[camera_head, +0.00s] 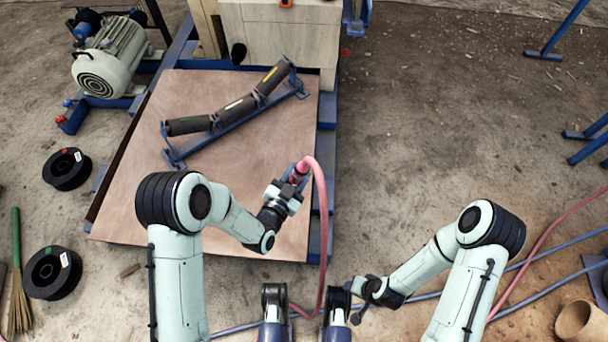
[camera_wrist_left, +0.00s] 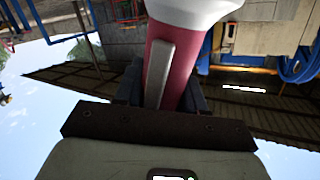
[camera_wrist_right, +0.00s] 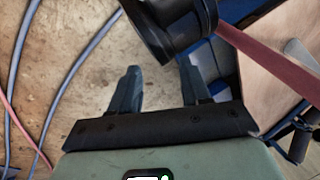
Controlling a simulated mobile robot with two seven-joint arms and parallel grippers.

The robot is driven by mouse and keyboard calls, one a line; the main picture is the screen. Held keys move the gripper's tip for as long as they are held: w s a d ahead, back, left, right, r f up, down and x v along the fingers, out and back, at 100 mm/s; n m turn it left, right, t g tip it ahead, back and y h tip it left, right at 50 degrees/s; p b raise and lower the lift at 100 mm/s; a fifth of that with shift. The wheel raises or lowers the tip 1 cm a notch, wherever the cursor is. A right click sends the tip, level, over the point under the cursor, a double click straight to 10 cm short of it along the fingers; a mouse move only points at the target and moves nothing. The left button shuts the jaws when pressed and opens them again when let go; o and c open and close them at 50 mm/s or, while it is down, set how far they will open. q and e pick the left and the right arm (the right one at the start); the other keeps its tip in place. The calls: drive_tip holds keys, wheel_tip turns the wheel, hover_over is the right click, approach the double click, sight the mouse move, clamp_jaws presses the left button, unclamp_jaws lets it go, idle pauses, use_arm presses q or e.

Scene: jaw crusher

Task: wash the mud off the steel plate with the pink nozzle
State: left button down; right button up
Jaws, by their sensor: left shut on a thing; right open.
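My left gripper (camera_head: 288,190) is shut on the pink nozzle (camera_head: 297,174), above the right side of a broad flat brown panel (camera_head: 245,112). In the left wrist view the nozzle (camera_wrist_left: 183,70) has a white end and a grey lever, and sits between the fingers. The pink hose (camera_head: 321,215) arches from the nozzle down toward my base. I cannot tell whether the brown panel is the muddy steel plate; no bare steel plate is clear. My right gripper (camera_head: 362,312) is open and empty, low over the ground; its spread fingers show in the right wrist view (camera_wrist_right: 160,80).
A blue frame with dark rollers (camera_head: 235,108) lies across the panel. A motor (camera_head: 115,60) stands at upper left. Black spools (camera_head: 66,168) and a broom (camera_head: 17,280) are at left. Hoses (camera_head: 545,235) and a tan pot (camera_head: 580,322) are at lower right. The right-centre ground is clear.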

use_arm(q)
drive_tip(key=a, duration=0.6)
drive_tip(key=shift+w+b, duration=0.15)
drive_tip(key=shift+b, duration=0.2)
idle(0.7)
idle(0.4)
